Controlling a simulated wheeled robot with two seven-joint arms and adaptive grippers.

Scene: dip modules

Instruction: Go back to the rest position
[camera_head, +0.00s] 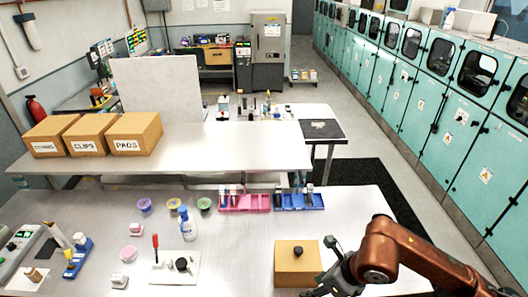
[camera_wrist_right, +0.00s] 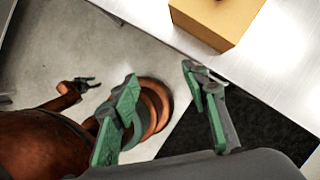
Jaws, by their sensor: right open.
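My right gripper (camera_head: 335,277) is at the front of the near table in the head view, beside the right side of a tan box (camera_head: 288,267) with a dark knob on top. In the right wrist view, the green fingers of my right gripper (camera_wrist_right: 165,105) are spread apart with nothing between them. The tan box (camera_wrist_right: 222,28) is at the top of that view, apart from the fingers. My left gripper (camera_wrist_right: 86,83) shows small and dark at the left of the wrist view, over the floor; its opening is too small to judge. It is out of the head view.
The near table (camera_head: 225,262) holds a white plate (camera_head: 172,270) with a red-handled tool, a blue-capped bottle (camera_head: 187,224), small cups, a pink rack (camera_head: 243,203) and a blue rack (camera_head: 299,202). Labelled boxes (camera_head: 128,134) stand on the table behind. Bare tabletop lies around the tan box.

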